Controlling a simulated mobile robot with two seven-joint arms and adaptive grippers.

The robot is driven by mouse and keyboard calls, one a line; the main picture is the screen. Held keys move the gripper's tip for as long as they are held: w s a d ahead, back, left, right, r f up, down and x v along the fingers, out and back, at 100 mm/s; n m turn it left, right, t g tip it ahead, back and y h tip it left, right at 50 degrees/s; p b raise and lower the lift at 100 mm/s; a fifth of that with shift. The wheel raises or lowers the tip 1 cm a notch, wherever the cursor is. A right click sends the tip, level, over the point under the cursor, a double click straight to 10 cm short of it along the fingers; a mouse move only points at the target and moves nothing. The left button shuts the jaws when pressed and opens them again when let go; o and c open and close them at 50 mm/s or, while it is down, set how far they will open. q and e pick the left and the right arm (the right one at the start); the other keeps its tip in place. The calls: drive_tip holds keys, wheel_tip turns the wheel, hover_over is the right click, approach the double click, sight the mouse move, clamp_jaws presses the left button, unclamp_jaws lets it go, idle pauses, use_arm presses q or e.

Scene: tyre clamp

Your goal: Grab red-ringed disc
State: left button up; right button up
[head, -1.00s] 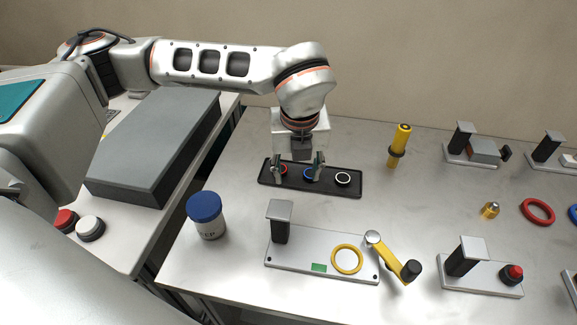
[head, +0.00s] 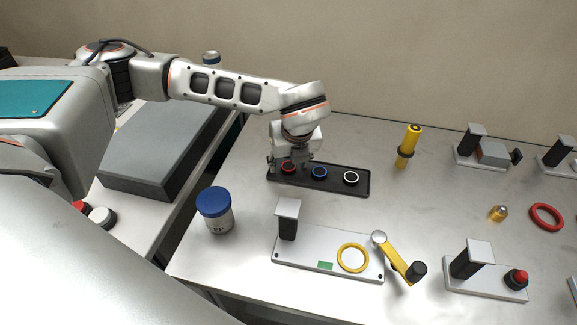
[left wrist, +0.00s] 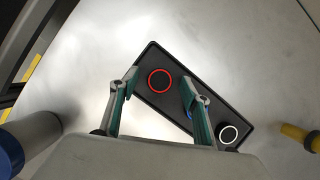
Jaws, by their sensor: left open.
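The red-ringed disc (head: 288,167) lies at the left end of a black tray (head: 338,190), with a blue-ringed disc (head: 319,172) and a white-ringed disc (head: 351,177) to its right. My left gripper (head: 289,166) is open above the left end of the tray. In the left wrist view the red-ringed disc (left wrist: 159,81) shows between the two spread fingers (left wrist: 160,84), apart from both. The right finger partly hides the blue-ringed disc there. My right gripper is not in view.
A blue-lidded jar (head: 215,210) stands left of the tray. A clamp plate with a yellow ring (head: 353,257) lies in front, with a yellow crank (head: 398,258) at its right.

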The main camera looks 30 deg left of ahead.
use_arm(q)
drive_tip(key=c, duration=0.9)
drive_tip(key=shift+r, duration=0.15)
